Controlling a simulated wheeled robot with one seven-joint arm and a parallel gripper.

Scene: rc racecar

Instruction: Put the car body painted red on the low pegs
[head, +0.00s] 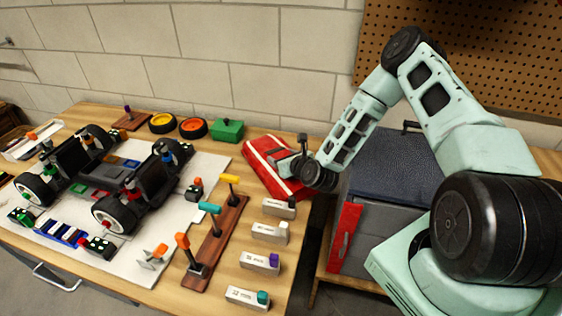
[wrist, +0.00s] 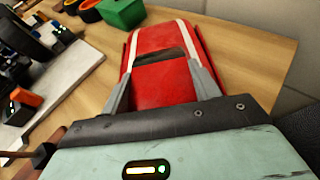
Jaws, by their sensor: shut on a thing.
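The red car body (head: 262,162) with white stripes is at the right end of the workbench in the head view. It fills the middle of the wrist view (wrist: 163,80). My gripper (head: 290,167) is shut on it, with one finger on each side in the wrist view (wrist: 162,85). I cannot tell whether the body rests on the bench or is slightly lifted. The black car chassis (head: 130,197) stands on a white mat to the left, with wheels and several small coloured posts on it. I cannot tell which posts are the low pegs.
A wooden rack (head: 220,240) with coloured-handled tools and several labelled grey blocks (head: 270,233) lie in front. A green box (head: 227,130) and loose yellow and orange wheels (head: 193,128) lie behind. A dark cabinet (head: 390,190) stands right of the bench.

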